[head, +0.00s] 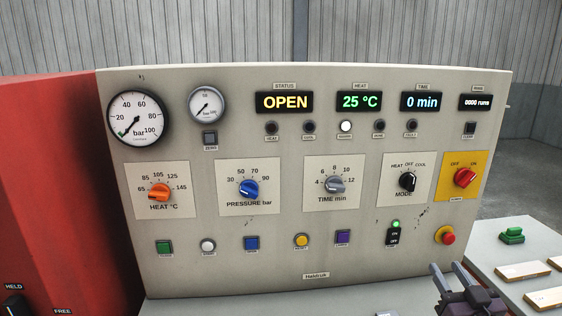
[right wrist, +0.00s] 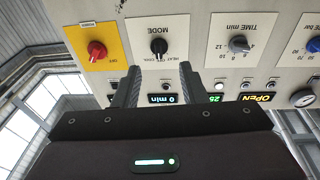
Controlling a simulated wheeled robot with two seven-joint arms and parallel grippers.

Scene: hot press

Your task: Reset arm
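My right gripper (head: 447,267) is at the bottom right of the head view, in front of the lower right part of the control panel (head: 300,235). Its two fingers stand apart with nothing between them. The right wrist view shows the same open fingers (right wrist: 159,75), with the panel upside down beyond them. The mode knob (right wrist: 159,47) shows between and beyond the fingertips. In the head view the red emergency button (head: 447,236) is just above the fingertips. My left gripper is not in view.
A red machine body (head: 60,190) stands at the left. At the right a pale table (head: 490,241) holds a green block (head: 512,236) and flat light pieces (head: 523,270). The panel display reads OPEN (head: 285,102) and 25 °C. The red power knob (head: 465,177) is on a yellow plate.

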